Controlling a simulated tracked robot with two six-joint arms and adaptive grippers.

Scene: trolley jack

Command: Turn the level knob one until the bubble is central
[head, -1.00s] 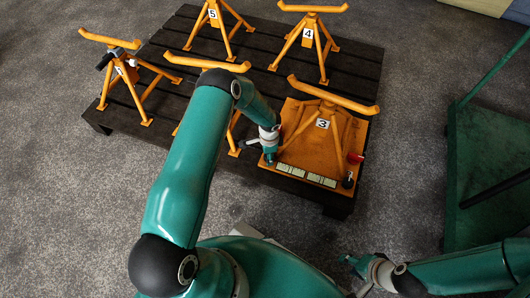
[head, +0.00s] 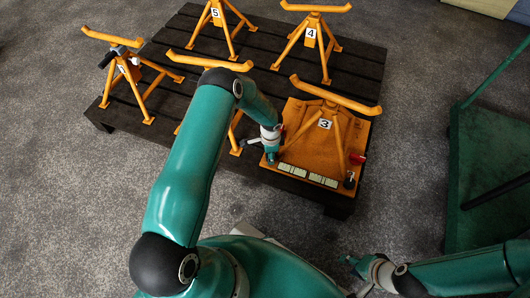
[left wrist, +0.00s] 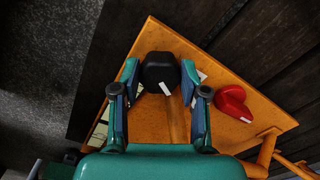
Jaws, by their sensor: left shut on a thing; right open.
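The black knob (left wrist: 162,74) with a white mark sits on the orange base plate (head: 300,153) of stand 3. My left gripper (left wrist: 159,76) is shut on this knob, one finger on each side; in the head view the left gripper (head: 271,158) is at the plate's left front corner and hides the knob. Pale level vials (head: 308,175) lie along the plate's front edge; their bubbles are too small to read. A red knob (left wrist: 232,103) is right of the gripper in the left wrist view. My right gripper (head: 352,262) is open and empty, low over the floor.
Another black knob (head: 349,181) and a red part (head: 357,158) are at the plate's right side. Stand 3's post and crossbar (head: 337,96) rise behind the vials. More orange stands share the dark slatted pallet (head: 272,87). A green trolley (head: 487,165) stands at right.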

